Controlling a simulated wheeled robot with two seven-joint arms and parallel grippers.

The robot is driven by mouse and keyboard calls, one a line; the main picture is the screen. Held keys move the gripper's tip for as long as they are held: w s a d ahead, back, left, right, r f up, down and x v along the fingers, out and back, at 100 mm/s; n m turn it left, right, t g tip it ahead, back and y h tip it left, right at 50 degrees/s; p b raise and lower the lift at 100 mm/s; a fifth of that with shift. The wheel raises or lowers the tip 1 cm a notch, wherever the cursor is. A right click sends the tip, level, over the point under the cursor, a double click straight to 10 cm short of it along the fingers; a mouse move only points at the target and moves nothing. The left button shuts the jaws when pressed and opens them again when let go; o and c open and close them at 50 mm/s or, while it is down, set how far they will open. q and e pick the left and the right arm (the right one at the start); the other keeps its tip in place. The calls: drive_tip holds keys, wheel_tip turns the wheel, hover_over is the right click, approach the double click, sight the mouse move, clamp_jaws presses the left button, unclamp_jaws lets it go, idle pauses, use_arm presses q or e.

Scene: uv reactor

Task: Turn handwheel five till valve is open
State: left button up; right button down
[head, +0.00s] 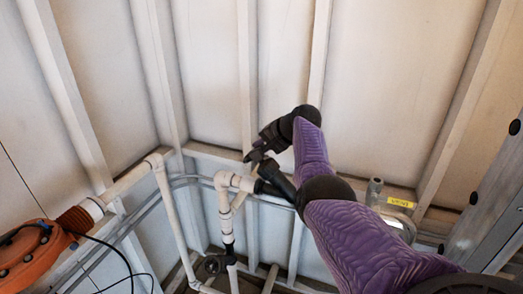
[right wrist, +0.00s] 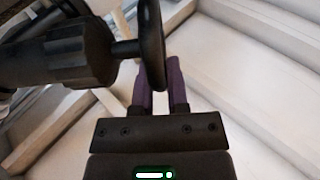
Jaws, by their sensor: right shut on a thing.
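A black handwheel (right wrist: 152,40) shows nearly edge-on in the right wrist view, joined by a short stem to a thick black valve body (right wrist: 62,56). In the head view the black valve body (head: 274,182) sits on the end of a white pipe, and the wheel is a small dark shape beside my gripper. My right gripper (right wrist: 162,66) has its purple fingers at the lower rim of the wheel and is shut on it; it also shows in the head view (head: 257,153). No number is readable on the wheel. My left gripper is out of view.
White pipes (head: 163,200) run below and left of the valve along the ribbed wall. An orange unit (head: 35,252) with cables stands lower left. Another dark handwheel (head: 212,265) is lower down. A yellow label (head: 401,202) and grey metal frame are at right.

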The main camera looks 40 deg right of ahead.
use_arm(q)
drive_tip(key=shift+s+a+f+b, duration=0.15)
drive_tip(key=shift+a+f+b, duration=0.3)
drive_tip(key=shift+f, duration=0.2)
use_arm(e)
drive_tip(key=shift+f+g+y, duration=0.3)
drive_tip(key=shift+f+y, duration=0.05)
drive_tip(key=shift+y, duration=0.05)
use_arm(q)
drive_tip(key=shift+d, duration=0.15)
use_arm(e)
drive_tip(key=c, duration=1)
unclamp_jaws()
drive_tip(key=shift+f, duration=0.1)
drive_tip(key=shift+o, duration=1.3)
drive_tip(key=shift+d, duration=0.1)
drive_tip(key=shift+w, duration=0.1)
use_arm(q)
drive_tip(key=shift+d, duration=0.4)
use_arm(e)
drive_tip(key=shift+r, duration=0.2)
